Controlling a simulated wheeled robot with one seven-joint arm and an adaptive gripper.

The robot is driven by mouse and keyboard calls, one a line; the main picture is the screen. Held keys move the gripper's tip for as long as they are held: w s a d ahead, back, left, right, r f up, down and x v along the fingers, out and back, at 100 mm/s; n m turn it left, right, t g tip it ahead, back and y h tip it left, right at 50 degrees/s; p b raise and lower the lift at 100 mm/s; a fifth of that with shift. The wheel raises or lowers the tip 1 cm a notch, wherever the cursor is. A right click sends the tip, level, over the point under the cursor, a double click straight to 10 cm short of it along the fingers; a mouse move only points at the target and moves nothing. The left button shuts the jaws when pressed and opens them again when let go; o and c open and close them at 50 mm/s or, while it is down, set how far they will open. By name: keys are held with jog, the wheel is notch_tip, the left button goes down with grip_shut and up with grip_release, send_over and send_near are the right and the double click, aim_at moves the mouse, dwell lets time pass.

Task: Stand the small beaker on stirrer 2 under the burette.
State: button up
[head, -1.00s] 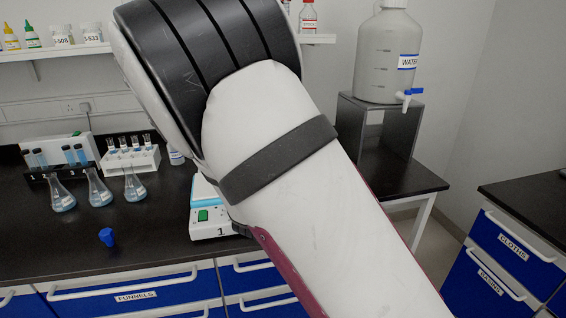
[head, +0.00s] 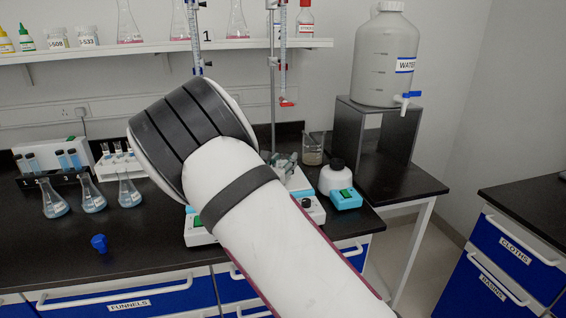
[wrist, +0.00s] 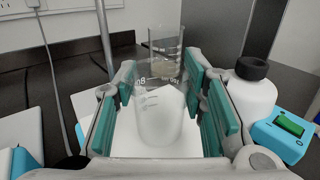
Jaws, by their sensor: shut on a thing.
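My gripper (head: 284,163) is shut on the small clear beaker (wrist: 160,122), which stands upright between its teal pads in the wrist view. Beneath the beaker is a white plate (wrist: 122,146); I cannot tell whether the beaker touches it. In the head view my gripper is over the right-hand stirrer (head: 311,209), apparently stirrer 2, whose label is hidden. The burette (head: 283,45) with its red tap (head: 287,102) hangs on a stand above this area. My arm hides much of the stirrers.
Behind my gripper stands another beaker (head: 314,150) with brownish contents. Flasks (head: 93,197) and a blue stopper (head: 99,243) stand at left.

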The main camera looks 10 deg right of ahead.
jog(key=o, duration=1.3)
jog(key=shift+c, duration=0.2)
